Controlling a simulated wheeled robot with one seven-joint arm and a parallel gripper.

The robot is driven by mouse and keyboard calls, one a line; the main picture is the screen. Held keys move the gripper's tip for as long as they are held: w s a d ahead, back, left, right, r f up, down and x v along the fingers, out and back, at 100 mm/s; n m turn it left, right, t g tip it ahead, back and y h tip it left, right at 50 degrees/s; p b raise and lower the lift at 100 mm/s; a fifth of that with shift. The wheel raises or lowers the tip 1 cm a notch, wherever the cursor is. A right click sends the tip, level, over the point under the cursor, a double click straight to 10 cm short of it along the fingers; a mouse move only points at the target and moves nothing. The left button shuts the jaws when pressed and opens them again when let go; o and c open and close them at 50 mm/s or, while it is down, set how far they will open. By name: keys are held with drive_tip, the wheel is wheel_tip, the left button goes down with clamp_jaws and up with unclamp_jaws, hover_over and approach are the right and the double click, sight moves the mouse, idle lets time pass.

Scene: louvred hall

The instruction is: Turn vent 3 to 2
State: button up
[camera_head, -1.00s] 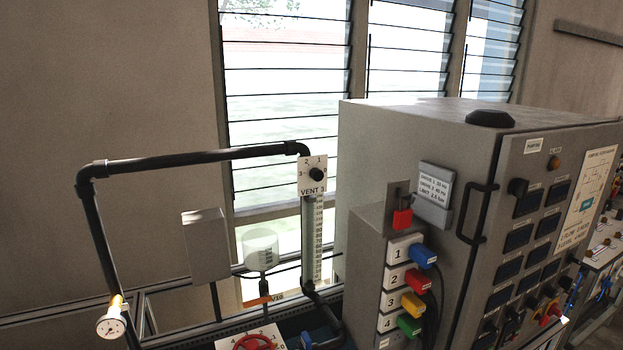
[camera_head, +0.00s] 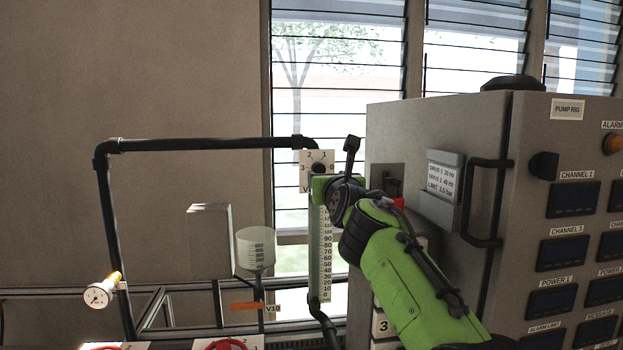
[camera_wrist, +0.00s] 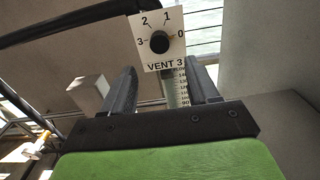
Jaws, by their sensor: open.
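The vent 3 plate (camera_head: 305,180) is white, with a round black knob (camera_head: 318,168) and positions 3, 2, 1 and 0 around it. In the wrist view the plate (camera_wrist: 150,55) and knob (camera_wrist: 159,42) are at top centre, with 3 at the left, 2 and 1 above and 0 at the right. I cannot tell which number the knob points to. My gripper (camera_wrist: 162,70) is open and empty, its dark fingers apart below the knob. In the head view my green arm covers the plate's lower part, and the fingers are hard to make out.
A grey cabinet (camera_head: 440,120) with a black handle (camera_head: 485,202) stands close at the right. Black pipe (camera_head: 215,145) runs to the plate from the left. A scaled tube (camera_head: 325,260) hangs below it. A grey box (camera_head: 209,240) and clear cup (camera_head: 256,248) stand at the left.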

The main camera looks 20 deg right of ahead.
sight(320, 170)
drive_tip(key=w+p, duration=0.2)
drive_tip(key=p, duration=0.1)
drive_tip(key=w+d+p, duration=0.1)
drive_tip(key=w+p, duration=0.2)
drive_tip(key=p, duration=0.1)
drive_tip(key=w+p, duration=0.3)
drive_tip(key=shift+w+d+r+p, duration=0.2)
drive_tip(key=shift+d+r+p, duration=0.15)
drive_tip(key=shift+r, duration=0.05)
drive_tip(key=shift+w+d+f+p, duration=0.1)
drive_tip(key=shift+w+f+p, duration=0.25)
drive_tip(key=shift+w, duration=0.35)
drive_tip(key=shift+s, duration=0.1)
clamp_jaws()
idle(0.3)
